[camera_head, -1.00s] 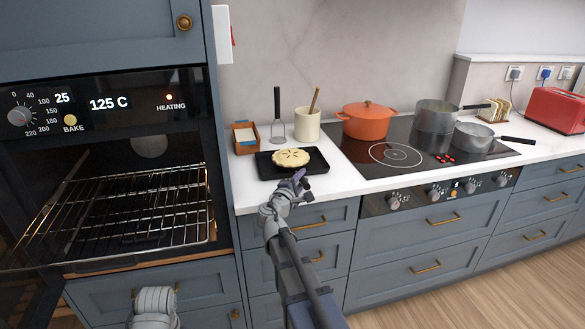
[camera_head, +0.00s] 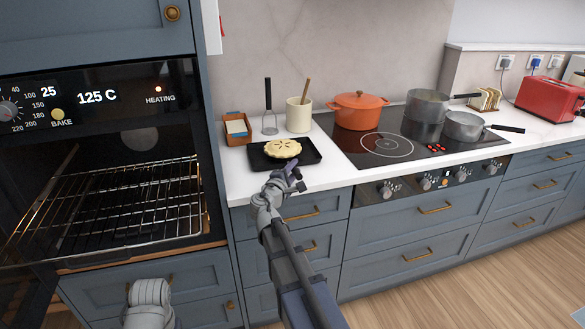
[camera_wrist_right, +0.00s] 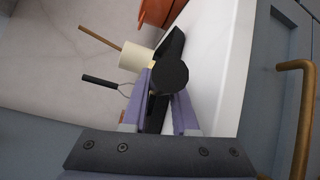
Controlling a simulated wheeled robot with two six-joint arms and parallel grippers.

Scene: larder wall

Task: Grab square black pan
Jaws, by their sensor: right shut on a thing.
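The square black pan (camera_head: 312,156) sits on the white counter with a pale, round-edged pie (camera_head: 282,148) on it. My right gripper (camera_head: 292,174) is at the pan's front right side, just over the counter's front edge. In the right wrist view the purple fingers (camera_wrist_right: 162,105) are shut on a dark part of the pan (camera_wrist_right: 175,45), seen side-on. A round black end (camera_wrist_right: 168,77) hides much of the grip point. A link of my left arm shows at the bottom of the head view; its fingers do not show.
The open oven (camera_head: 120,200) with a wire rack is at the left. Behind the pan stand a small wooden box (camera_head: 236,130), a masher (camera_head: 269,110) and a cream crock (camera_head: 298,115). The hob (camera_head: 385,145) bears an orange pot (camera_head: 358,110) and steel pans.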

